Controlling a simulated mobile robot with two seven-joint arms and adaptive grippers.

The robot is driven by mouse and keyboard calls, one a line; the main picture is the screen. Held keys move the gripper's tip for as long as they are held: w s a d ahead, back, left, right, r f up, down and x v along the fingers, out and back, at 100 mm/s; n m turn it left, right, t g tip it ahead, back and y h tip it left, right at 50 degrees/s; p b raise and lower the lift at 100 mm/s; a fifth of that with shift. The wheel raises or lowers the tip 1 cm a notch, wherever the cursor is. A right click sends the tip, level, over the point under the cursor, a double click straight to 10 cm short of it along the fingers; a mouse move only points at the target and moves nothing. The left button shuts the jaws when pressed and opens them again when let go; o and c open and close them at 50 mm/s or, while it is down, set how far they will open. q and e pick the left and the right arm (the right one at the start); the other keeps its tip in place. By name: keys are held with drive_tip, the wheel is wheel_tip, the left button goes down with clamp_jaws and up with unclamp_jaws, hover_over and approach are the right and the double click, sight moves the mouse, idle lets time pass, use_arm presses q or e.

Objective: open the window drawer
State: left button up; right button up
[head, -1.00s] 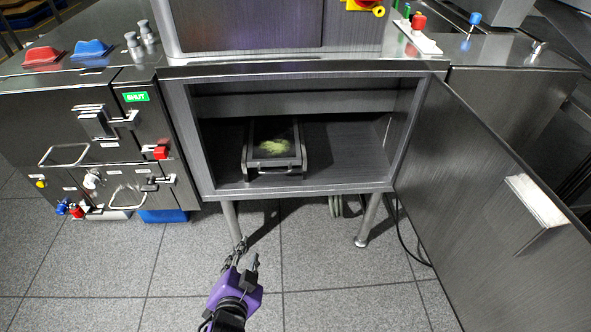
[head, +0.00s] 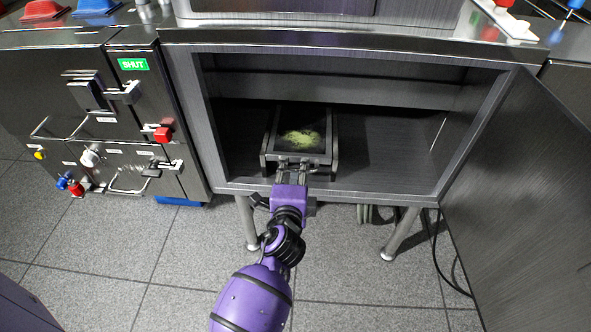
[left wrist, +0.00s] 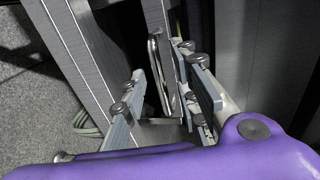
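The window drawer (head: 324,128), a dark framed box with greenish-yellow powder (head: 299,138) showing on its top, sits on the floor of the open cabinet. My left gripper (head: 293,168) is right at the front of the drawer, reaching over the cabinet's lower edge. In the left wrist view its two fingers (left wrist: 163,68) stand apart, with a thin metal handle (left wrist: 155,60) between them. I cannot tell whether either finger touches the handle. In the head view the gripper partly hides the drawer's front. My right gripper is in neither view.
The cabinet door (head: 530,190) stands swung open at the right. A cabinet with latches and a green SHUT label (head: 133,64) is at the left. The cabinet floor is bare right of the drawer (head: 385,150). Cabinet legs and cables are below.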

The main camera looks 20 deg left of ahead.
use_arm(q)
drive_tip(key=shift+w+a+f, duration=0.1)
drive_tip(key=shift+w+a, duration=0.1)
drive_tip(key=shift+w, duration=0.4)
clamp_jaws()
